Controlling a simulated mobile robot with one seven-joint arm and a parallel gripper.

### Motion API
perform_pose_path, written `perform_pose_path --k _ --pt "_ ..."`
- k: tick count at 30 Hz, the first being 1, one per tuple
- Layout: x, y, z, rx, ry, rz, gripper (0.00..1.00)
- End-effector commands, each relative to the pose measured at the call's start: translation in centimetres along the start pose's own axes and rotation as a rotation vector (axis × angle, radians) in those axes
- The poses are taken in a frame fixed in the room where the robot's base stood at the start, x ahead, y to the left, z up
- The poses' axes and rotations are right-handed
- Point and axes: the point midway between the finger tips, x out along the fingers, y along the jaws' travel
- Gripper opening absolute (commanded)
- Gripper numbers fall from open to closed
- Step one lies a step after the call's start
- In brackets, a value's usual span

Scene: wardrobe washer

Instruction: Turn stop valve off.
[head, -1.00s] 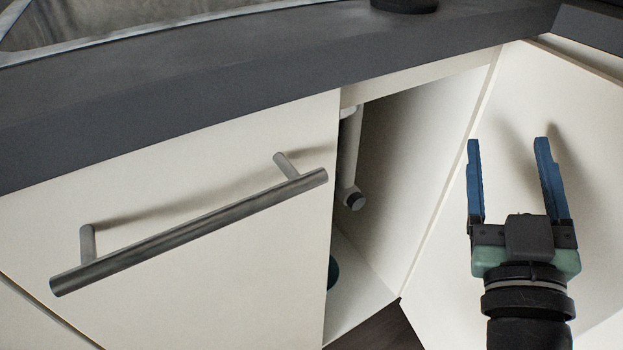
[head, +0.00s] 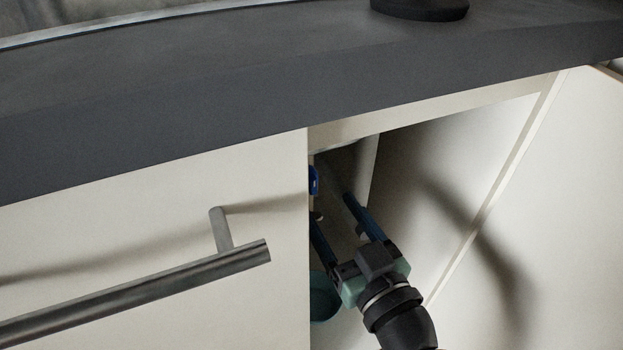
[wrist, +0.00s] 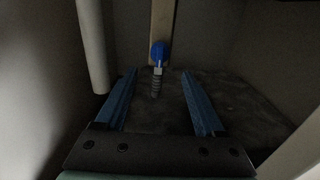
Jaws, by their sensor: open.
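The stop valve shows as a blue handle (wrist: 159,50) on a pale wooden strip in the wrist view, with a ribbed connector below it. In the head view, a blue piece of the valve (head: 313,180) shows at the edge of the shut door, which hides the rest. My gripper (head: 332,208) is inside the open cabinet, its blue fingers apart and empty. In the wrist view my gripper (wrist: 160,74) points at the valve, which lies ahead, roughly centred between the fingertips. I see no contact with it.
A white pipe (wrist: 92,45) hangs left of my fingers in the wrist view. A shut door (head: 150,240) with a bar handle (head: 140,300) stands left of the opening. The dark countertop (head: 200,130) runs above. A teal round object (head: 324,298) sits low inside.

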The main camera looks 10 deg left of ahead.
Motion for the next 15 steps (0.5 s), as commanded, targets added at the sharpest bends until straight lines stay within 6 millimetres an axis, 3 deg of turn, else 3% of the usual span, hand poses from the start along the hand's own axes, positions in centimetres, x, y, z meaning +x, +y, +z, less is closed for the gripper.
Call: perform_pose_path --k 6,15 --pt "4.6 -0.1 0.1 -0.002 0.003 -0.003 0.71" --pt "7.7 0.0 0.0 0.000 0.001 0.001 0.71"
